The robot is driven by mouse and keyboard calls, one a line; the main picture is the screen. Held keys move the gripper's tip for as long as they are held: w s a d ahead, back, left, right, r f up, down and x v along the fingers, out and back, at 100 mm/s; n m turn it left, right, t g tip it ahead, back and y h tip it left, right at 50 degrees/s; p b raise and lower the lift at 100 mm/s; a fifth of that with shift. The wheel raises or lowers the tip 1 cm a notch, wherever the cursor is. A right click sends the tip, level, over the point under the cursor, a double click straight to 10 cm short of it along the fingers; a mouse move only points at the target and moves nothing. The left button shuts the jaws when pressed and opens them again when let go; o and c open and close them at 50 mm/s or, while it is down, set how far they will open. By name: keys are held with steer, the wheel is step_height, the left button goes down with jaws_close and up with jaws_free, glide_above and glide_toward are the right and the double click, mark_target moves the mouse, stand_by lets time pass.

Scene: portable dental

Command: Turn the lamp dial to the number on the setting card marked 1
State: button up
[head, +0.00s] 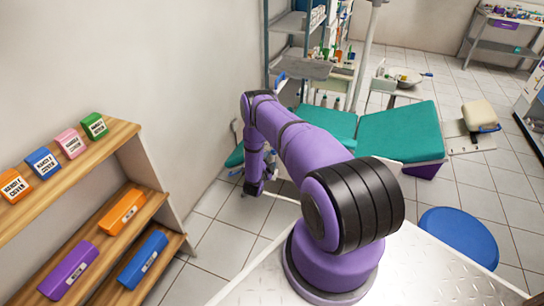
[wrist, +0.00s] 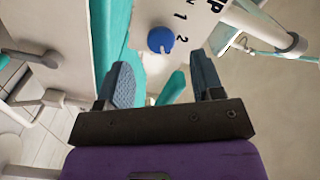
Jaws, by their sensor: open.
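A round blue dial (wrist: 160,40) sits on a pale panel (wrist: 205,18) in the wrist view. Dark numerals 1 and 2 are printed to its right, with part of a larger label further right. Which number the dial points at cannot be told. My gripper (wrist: 163,72) is open and empty, its two grey fingers apart, with the dial beyond the gap between them. In the head view my arm reaches down near the dental chair, and the dial cannot be made out. I cannot make out a setting card marked 1 in either view.
A teal dental chair (head: 401,136) stands beyond my arm. A blue round stool (head: 459,236) is at right. A wooden shelf (head: 118,137) with coloured boxes is at left by the wall. A metal rack (head: 305,68) stands behind. Tiled floor is free between shelf and chair.

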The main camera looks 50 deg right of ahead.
steer(key=shift+v, duration=2.8)
